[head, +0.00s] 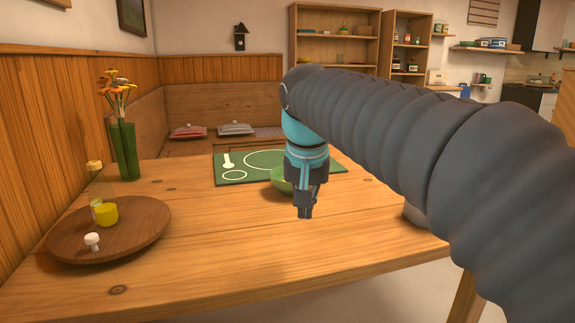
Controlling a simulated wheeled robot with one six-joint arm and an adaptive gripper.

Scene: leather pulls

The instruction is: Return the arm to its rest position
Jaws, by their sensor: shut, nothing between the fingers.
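My gripper (305,212) is shut and empty. It points down over the wooden table (240,255), in front of a green bowl. My dark grey, ribbed arm reaches in from the right edge and crosses much of the right half of the head view. The green bowl (280,181) stands behind my gripper and is partly hidden by it. I cannot tell the exact height of the fingertips above the table.
A green placemat (232,167) lies behind the bowl. At the left are a round wooden tray (140,235) with a bottle (101,190) and a small white-topped object (92,241), and a flower vase (124,150). A light grey object (416,214) is partly hidden by my arm. The table's front middle is clear.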

